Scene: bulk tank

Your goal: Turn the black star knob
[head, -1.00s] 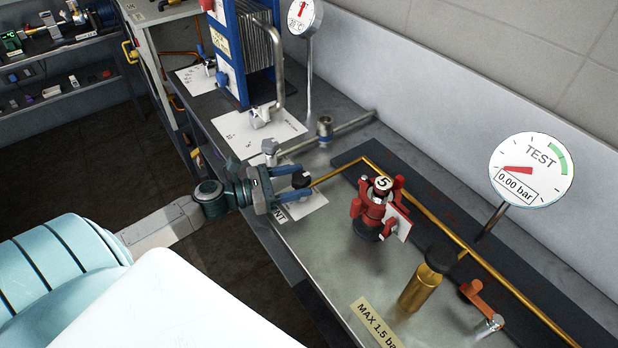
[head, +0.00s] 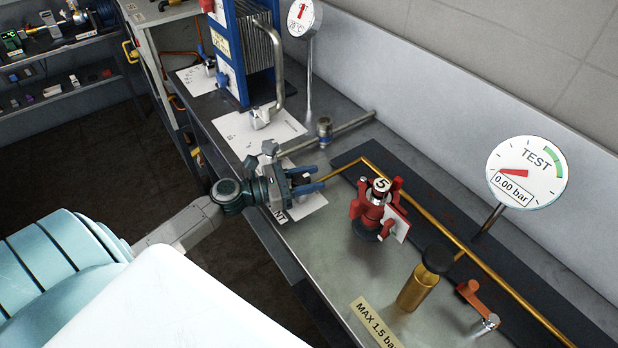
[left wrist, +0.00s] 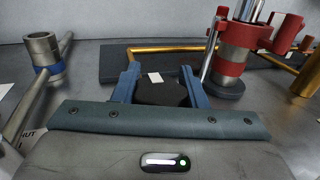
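The black star knob (left wrist: 160,94) is a dark, low disc with a small white mark on top. In the left wrist view it sits between the two blue fingers of my left gripper (left wrist: 158,84), with little room at either side. In the head view my left gripper (head: 306,180) reaches over the bench around the knob, which is mostly hidden behind the fingers. The fingers stand apart, and I see no clear grip on the knob. My right gripper is not in view.
A red valve body marked 5 (head: 372,213) stands close to the right of the gripper. A brass cylinder (head: 419,289), an orange lever (head: 473,295) and a TEST gauge (head: 527,171) reading 0.00 bar are farther right. A grey pipe with a fitting (head: 324,130) lies behind.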

